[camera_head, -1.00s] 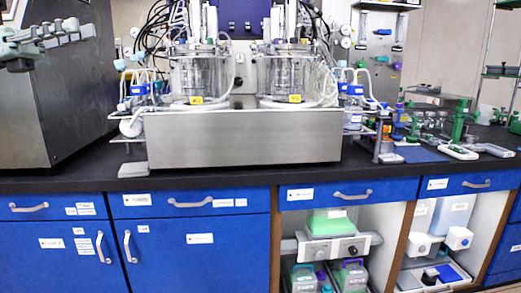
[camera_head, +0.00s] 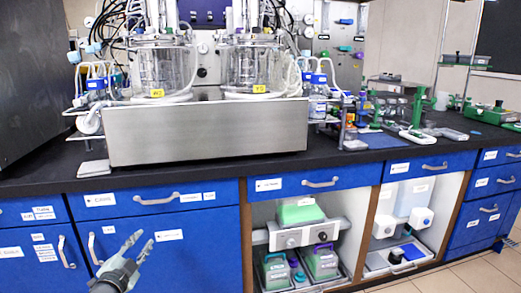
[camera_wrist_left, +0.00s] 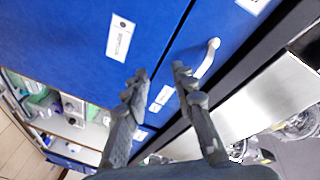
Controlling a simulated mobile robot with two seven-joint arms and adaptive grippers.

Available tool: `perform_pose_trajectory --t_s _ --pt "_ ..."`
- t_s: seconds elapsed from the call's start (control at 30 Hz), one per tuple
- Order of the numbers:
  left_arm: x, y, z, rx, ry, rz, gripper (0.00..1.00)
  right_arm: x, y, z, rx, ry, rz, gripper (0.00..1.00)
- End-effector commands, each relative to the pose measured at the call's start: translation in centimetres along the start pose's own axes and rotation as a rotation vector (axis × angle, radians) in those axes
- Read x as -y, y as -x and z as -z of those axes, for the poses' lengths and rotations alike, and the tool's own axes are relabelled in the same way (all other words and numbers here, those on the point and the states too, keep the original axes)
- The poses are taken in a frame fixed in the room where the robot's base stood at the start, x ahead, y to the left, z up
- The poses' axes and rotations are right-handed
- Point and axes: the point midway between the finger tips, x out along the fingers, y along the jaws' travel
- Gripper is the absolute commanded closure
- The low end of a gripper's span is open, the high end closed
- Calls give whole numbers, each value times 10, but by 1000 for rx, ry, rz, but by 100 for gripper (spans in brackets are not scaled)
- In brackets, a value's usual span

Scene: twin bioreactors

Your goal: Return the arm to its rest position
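My left gripper (camera_head: 132,250) shows at the lower left of the head view, in front of the blue cabinet doors and below the bench top. Its two grey fingers are spread apart with nothing between them. In the left wrist view the open fingers (camera_wrist_left: 157,82) stand before a blue cabinet front with a white handle (camera_wrist_left: 206,62). I cannot tell whether they touch it. My right gripper is not in view.
The black bench top (camera_head: 215,168) carries two glass bioreactors (camera_head: 163,68) (camera_head: 254,68) on a steel base (camera_head: 208,132). Blue drawers (camera_head: 158,196) and an open shelf with green-topped units (camera_head: 300,212) lie below. Tiled floor (camera_head: 480,270) shows at the lower right.

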Motion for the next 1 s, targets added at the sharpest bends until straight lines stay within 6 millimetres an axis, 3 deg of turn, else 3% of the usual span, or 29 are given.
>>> perform_pose_trajectory --t_s 0.03,0.2,0.37,0.5,0.6,0.73,0.87,1.0 --pt "-33 18 -20 78 55 -48 74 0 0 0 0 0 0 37" --pt "-126 87 -80 349 224 -191 74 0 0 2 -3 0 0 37" --pt "-204 172 -122 606 361 -319 74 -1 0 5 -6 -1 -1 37" --pt "-263 258 -144 831 462 -425 74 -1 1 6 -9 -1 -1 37" --pt "-293 314 -150 969 518 -488 74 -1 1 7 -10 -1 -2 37" --pt "-317 369 -152 1102 565 -546 74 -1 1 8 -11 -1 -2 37" --pt "-328 396 -152 1169 588 -573 74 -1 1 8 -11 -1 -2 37" --pt "-330 402 -151 1184 592 -580 74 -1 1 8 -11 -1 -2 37"
